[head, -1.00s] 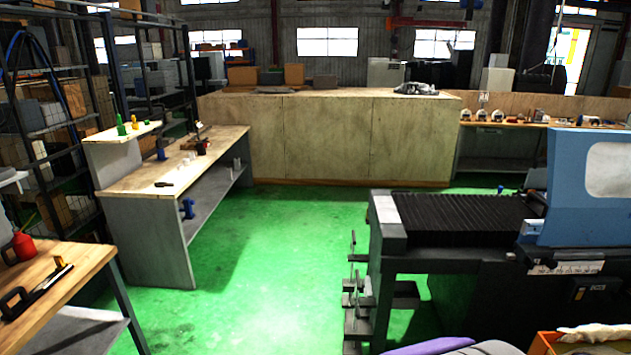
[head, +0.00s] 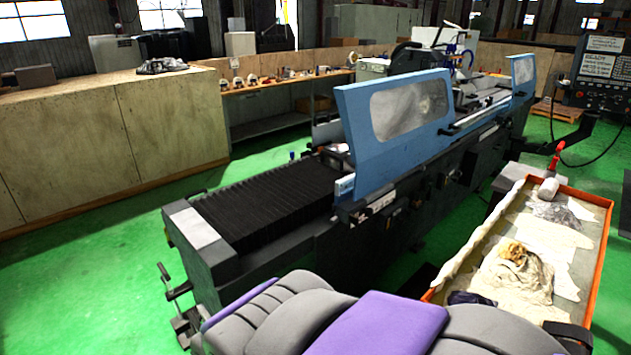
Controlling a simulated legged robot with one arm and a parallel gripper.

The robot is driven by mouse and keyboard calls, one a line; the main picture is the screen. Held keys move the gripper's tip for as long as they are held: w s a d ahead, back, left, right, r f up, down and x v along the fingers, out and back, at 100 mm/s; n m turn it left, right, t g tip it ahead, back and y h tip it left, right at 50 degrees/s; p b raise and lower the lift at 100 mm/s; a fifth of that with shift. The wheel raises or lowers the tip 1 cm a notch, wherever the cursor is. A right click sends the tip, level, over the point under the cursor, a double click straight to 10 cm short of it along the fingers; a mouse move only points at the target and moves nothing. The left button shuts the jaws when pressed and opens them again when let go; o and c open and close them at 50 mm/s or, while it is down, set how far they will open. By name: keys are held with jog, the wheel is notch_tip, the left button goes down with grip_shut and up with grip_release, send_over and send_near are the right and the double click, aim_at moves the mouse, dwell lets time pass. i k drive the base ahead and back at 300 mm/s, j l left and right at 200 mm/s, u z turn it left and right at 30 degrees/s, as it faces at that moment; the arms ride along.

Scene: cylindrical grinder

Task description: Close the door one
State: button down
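The cylindrical grinder (head: 285,205) stands in the middle of the head view, running from the near left to the far right. A blue sliding door (head: 355,130) with a grey window stands upright on its near side, towards the left. A second blue door (head: 522,75) with a window stands at the grinder's far right end. A wide gap lies between the two doors, and the machine's inside shows through it. Which of them is door one cannot be told. My gripper is not in view.
An orange-rimmed tray (head: 597,262) with cloths stands at the right. A control panel (head: 598,70) hangs at the far right. Wooden cabinets (head: 110,140) line the left. Green floor (head: 80,270) is clear at the left.

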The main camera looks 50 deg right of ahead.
aim_at(412, 124)
jog(key=i+u, duration=0.45)
jog(key=u, duration=0.3)
jog(key=l+u, duration=0.1)
jog(key=u, duration=0.35)
jog(key=i+l+u, duration=0.1)
jog(key=u, duration=0.3)
jog(key=l+u, duration=0.15)
jog(key=u, duration=0.3)
jog(key=l+u, duration=0.15)
jog(key=u, duration=0.6)
jog(key=l+u, duration=0.1)
jog(key=u, duration=0.6)
jog(key=l+u, duration=0.1)
jog(key=u, duration=0.65)
jog(key=k+u, duration=0.15)
jog(key=u, duration=0.55)
jog(key=k+u, duration=0.1)
jog(key=u, duration=0.65)
jog(key=k+u, duration=0.1)
jog(key=u, duration=1.35)
jog(key=j+u, duration=0.2)
jog(key=u, duration=0.55)
jog(key=j+u, duration=0.25)
jog(key=u, duration=0.15)
jog(key=i+j, duration=0.25)
jog(key=j, duration=0.15)
